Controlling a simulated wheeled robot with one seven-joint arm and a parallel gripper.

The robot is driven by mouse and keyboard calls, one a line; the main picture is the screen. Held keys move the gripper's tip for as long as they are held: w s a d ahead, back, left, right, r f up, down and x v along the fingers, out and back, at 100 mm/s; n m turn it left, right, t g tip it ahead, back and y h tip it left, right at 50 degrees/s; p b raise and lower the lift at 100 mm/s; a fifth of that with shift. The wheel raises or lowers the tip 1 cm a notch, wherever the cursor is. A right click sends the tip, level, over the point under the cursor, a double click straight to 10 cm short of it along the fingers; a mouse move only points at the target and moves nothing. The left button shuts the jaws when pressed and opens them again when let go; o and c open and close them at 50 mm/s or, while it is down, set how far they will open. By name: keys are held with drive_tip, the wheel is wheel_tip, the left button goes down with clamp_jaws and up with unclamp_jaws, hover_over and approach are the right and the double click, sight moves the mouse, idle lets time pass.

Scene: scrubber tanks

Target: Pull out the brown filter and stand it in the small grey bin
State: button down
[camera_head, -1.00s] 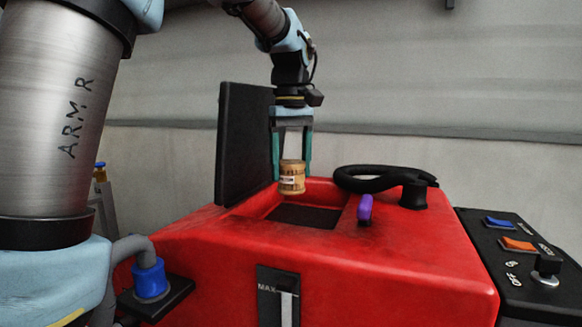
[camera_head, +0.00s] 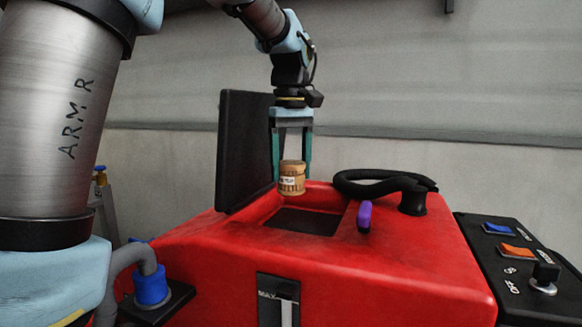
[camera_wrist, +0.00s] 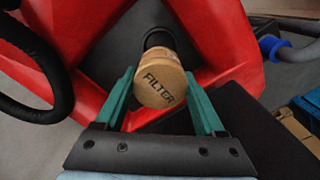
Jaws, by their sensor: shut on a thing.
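The brown filter (camera_head: 292,178) is a short cylinder with a white label on its side. In the wrist view its top (camera_wrist: 161,87) reads FILTER. My gripper (camera_head: 292,170) is shut on the filter, one green finger on each side. It holds the filter upright over the square opening (camera_head: 300,222) of the red tank (camera_head: 370,265). In the wrist view a dark round shape (camera_wrist: 158,38) shows just beyond the filter. I cannot make out the small grey bin in these views.
The black lid (camera_head: 243,150) stands open behind and left of the opening. A control panel (camera_head: 515,260) is far right. A grey hose with blue collar (camera_head: 151,285) is front left.

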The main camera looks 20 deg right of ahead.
sight(291, 162)
drive_tip(key=shift+r, duration=0.1)
drive_tip(key=shift+r+p, duration=2.45)
